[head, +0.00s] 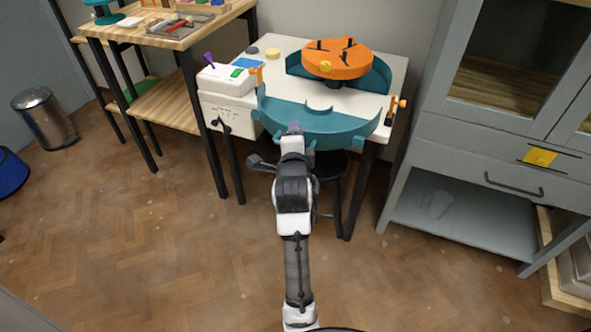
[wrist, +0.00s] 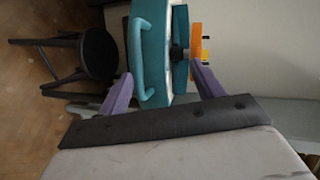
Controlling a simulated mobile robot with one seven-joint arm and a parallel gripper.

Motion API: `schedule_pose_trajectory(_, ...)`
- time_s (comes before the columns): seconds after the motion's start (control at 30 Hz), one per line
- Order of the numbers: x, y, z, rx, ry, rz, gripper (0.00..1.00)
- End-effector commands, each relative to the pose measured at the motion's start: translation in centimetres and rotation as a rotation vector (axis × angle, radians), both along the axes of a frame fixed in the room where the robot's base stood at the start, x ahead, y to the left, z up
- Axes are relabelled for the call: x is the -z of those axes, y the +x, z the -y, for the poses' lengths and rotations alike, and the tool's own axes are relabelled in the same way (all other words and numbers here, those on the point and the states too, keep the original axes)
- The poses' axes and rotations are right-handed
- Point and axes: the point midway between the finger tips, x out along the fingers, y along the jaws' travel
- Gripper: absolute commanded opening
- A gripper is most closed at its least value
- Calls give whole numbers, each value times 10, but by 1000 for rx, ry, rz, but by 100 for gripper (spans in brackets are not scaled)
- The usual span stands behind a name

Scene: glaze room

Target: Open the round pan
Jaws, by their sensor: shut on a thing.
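The round pan is teal and in two halves around the orange wheel head (head: 337,60) on the white wheel table. The back half (head: 379,79) stands behind the wheel head. The front half (head: 335,123) sits forward at the table's front edge, with white tabletop showing between the halves. My gripper (head: 293,129) is at the front half's outer wall. In the wrist view, the purple fingers of my gripper (wrist: 160,72) lie on either side of the teal pan (wrist: 178,25) and its handle (wrist: 138,50). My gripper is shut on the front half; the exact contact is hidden.
A white control box (head: 225,80) with a purple lever joins the table's left side. Orange clamps (head: 399,104) stand at the table's sides. A dark stool (head: 330,168) is under the table. A grey cabinet (head: 480,140) is at right, a wooden bench (head: 165,35) at left. Floor in front is clear.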

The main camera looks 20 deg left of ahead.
Motion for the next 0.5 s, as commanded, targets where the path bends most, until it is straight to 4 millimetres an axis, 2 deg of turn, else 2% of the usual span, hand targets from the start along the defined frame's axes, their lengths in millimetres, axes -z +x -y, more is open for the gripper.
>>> schedule_pose_trajectory(0.03, -15, -3, 7, 12, 8, 37, 47)
schedule_pose_trajectory(0.13, -13, -9, 9, 12, 8, 36, 43)
schedule_pose_trajectory(0.17, -13, -11, 10, 12, 8, 37, 33)
schedule_pose_trajectory(0.5, -3, -35, 15, 4, 7, 22, 33)
